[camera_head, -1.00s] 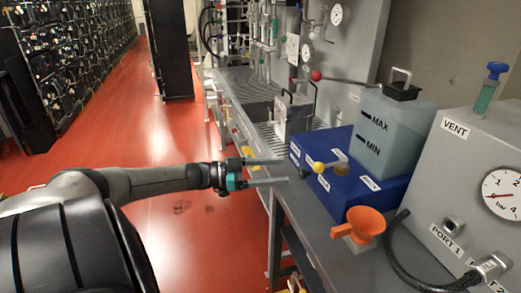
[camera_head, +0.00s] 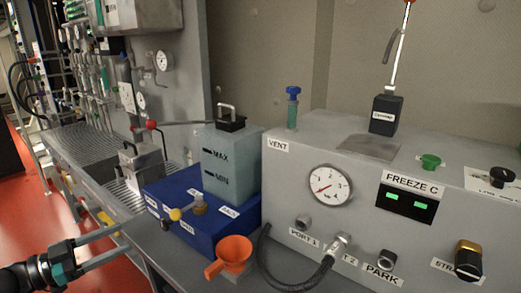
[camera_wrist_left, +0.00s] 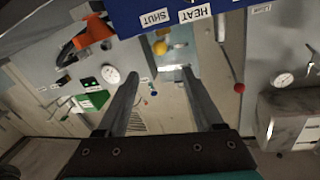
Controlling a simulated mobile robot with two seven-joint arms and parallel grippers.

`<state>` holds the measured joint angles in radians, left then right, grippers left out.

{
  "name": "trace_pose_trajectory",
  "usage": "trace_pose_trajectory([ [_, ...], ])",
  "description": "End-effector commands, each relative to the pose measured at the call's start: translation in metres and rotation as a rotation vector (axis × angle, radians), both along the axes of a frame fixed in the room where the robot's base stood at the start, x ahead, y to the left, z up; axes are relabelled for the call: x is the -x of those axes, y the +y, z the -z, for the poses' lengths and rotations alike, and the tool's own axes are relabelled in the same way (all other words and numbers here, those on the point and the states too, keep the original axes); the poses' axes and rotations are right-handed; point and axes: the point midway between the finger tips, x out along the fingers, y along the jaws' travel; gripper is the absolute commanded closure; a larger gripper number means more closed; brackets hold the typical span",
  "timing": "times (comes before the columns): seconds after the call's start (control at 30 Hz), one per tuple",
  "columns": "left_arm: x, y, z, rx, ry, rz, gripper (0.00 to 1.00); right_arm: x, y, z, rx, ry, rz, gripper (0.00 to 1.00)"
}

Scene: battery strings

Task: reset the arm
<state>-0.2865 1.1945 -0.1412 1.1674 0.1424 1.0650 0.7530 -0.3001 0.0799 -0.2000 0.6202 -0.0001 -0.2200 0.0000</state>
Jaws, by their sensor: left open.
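My left gripper (camera_head: 124,238) reaches in from the lower left of the head view. Its two grey fingers are apart, with nothing between them. It is beside the front edge of the bench (camera_head: 160,262), left of the blue box (camera_head: 177,222). In the left wrist view, the open fingers (camera_wrist_left: 161,73) point towards the blue box, which shows upside down at the top with SHUT and HEAT labels. My right gripper is not in view.
A grey panel unit (camera_head: 350,235) with a gauge (camera_head: 329,187) and a black hose (camera_head: 283,280) fills the right. Red floor (camera_head: 50,225) is open at left.

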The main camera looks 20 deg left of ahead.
Motion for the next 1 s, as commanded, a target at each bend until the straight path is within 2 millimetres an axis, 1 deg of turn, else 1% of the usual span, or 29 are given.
trace_pose_trajectory([
  [0.07,0.0,0.002,0.007,-0.001,0.006,-0.018,0.31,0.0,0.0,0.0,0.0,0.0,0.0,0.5],
  [0.17,0.003,0.01,0.035,-0.01,0.036,-0.096,0.31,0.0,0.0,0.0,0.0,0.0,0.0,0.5],
  [0.27,0.011,0.021,0.088,-0.035,0.104,-0.231,0.31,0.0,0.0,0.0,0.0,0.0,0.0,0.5],
  [0.3,0.017,0.025,0.115,-0.05,0.143,-0.293,0.31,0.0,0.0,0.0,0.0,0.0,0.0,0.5],
  [0.37,0.03,0.028,0.158,-0.076,0.215,-0.383,0.31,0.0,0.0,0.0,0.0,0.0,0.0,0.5],
  [0.4,0.041,0.028,0.187,-0.095,0.268,-0.435,0.31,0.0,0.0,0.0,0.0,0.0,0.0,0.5],
  [0.47,0.059,0.024,0.23,-0.126,0.353,-0.505,0.31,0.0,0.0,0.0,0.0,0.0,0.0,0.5],
  [0.5,0.073,0.018,0.257,-0.146,0.412,-0.543,0.31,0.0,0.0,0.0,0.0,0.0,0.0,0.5],
  [0.53,0.084,0.013,0.277,-0.161,0.459,-0.568,0.31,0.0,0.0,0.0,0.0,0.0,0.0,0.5],
  [0.57,0.095,0.007,0.296,-0.176,0.506,-0.59,0.31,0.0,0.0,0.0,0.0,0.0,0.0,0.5],
  [0.6,0.111,-0.003,0.32,-0.196,0.569,-0.614,0.31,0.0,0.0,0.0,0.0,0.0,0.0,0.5],
  [0.67,0.136,-0.021,0.355,-0.227,0.667,-0.639,0.31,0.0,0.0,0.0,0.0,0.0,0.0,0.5],
  [0.7,0.154,-0.035,0.376,-0.247,0.733,-0.651,0.31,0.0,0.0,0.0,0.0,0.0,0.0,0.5],
  [0.77,0.181,-0.059,0.405,-0.276,0.832,-0.658,0.31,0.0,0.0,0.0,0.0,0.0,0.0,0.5],
  [0.8,0.2,-0.076,0.423,-0.295,0.899,-0.656,0.31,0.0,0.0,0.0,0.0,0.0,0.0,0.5],
  [0.87,0.228,-0.104,0.446,-0.323,0.998,-0.644,0.31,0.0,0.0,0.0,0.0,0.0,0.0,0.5],
  [0.9,0.246,-0.124,0.459,-0.341,1.061,-0.631,0.31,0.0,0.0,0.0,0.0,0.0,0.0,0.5],
  [0.97,0.272,-0.153,0.475,-0.366,1.151,-0.605,0.31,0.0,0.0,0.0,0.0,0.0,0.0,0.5],
  [1.0,0.289,-0.172,0.483,-0.382,1.206,-0.584,0.31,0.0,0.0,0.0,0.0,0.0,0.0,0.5],
])
